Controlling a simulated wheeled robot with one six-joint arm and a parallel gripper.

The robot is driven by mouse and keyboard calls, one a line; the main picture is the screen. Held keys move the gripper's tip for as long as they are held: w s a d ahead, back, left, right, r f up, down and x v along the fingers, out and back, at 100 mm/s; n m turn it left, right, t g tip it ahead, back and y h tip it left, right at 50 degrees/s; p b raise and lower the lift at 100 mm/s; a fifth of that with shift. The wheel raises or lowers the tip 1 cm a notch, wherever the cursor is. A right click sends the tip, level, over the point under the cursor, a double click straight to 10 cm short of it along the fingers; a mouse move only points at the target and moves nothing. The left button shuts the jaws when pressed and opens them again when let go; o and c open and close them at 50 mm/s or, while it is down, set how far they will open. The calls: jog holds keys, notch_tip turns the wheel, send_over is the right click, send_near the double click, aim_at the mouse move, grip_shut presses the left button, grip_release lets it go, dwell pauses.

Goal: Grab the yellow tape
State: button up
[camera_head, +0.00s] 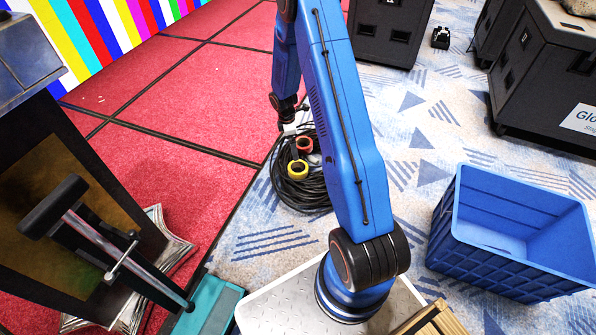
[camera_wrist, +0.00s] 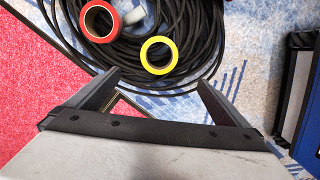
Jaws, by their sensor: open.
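The yellow tape (camera_head: 298,177) is a ring lying on a coil of black cable (camera_head: 293,196) on the floor. It also shows in the wrist view (camera_wrist: 158,71), just beyond my fingertips and roughly centred between them. My gripper (camera_wrist: 158,81) is open and empty, its two fingers spread on either side below the tape in that view. In the head view my gripper (camera_head: 296,130) hangs just behind the tapes, partly hidden by my blue arm.
A red tape (camera_wrist: 84,20) and a small whitish roll (camera_wrist: 135,15) lie beside the yellow tape. A blue crate (camera_head: 480,243) stands at right, black cases (camera_head: 545,85) behind it. A stand (camera_head: 100,245) rises at front left.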

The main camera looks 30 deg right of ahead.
jog(key=f, duration=0.4)
jog(key=d+f, duration=0.1)
jog(key=f, duration=0.7)
jog(key=shift+s+d+f, duration=0.25)
jog(key=shift+f, duration=0.05)
jog(key=shift+d+f, duration=0.2)
jog(key=shift+f, duration=0.7)
jog(key=shift+d+f, duration=0.15)
jog(key=shift+f, duration=0.75)
jog(key=shift+d+f, duration=0.2)
jog(key=shift+f, duration=0.7)
jog(key=c, duration=1.3)
